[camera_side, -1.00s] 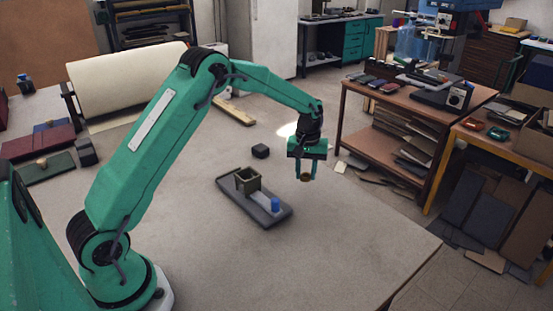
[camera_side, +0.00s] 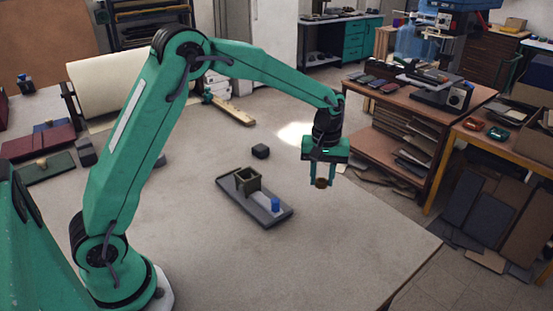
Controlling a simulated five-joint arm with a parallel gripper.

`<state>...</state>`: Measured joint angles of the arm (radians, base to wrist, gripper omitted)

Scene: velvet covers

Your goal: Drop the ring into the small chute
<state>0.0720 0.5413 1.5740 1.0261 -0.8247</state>
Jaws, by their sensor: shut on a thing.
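My gripper (camera_side: 321,183) is shut on the ring (camera_side: 321,184), a small brown-gold piece between the fingertips. It holds the ring in the air, up and to the right of the dark tray. The small chute (camera_side: 247,181) looks like an olive-green, open-topped square box on the left part of a dark grey tray (camera_side: 265,216). The ring is apart from the chute. The inside of the chute is mostly hidden from this angle.
A blue cylinder (camera_side: 275,204) stands on the tray's right part. A small black block (camera_side: 260,151) lies behind the tray. Dark red and green books (camera_side: 45,167) lie at the left, near a large cream roll (camera_side: 130,80). The table's front and right are clear.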

